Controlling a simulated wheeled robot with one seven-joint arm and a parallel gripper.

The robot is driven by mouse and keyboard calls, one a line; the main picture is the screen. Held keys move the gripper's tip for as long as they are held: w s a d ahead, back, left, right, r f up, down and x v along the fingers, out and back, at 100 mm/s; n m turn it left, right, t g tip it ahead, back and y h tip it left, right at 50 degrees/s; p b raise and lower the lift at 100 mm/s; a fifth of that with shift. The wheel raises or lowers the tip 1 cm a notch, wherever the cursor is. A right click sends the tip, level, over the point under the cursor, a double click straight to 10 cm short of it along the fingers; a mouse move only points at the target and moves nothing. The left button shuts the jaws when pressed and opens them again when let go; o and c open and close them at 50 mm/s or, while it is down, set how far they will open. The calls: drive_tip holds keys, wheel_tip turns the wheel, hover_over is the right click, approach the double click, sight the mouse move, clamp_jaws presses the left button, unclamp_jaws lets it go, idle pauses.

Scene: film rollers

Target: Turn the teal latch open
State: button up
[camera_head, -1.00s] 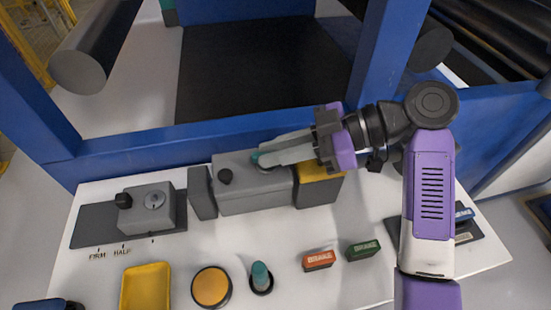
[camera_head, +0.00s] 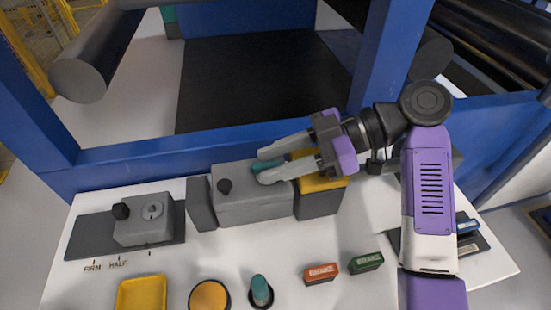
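A yellow-topped block (camera_head: 318,198) adjoins the grey box under my gripper. The blue frame (camera_head: 140,152) stands behind. In front are a yellow tray (camera_head: 141,296), an orange button (camera_head: 209,295), a teal peg (camera_head: 260,290), and red (camera_head: 321,273) and green (camera_head: 366,262) blocks.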

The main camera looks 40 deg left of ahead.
drive_tip(key=shift+v, duration=3.95)
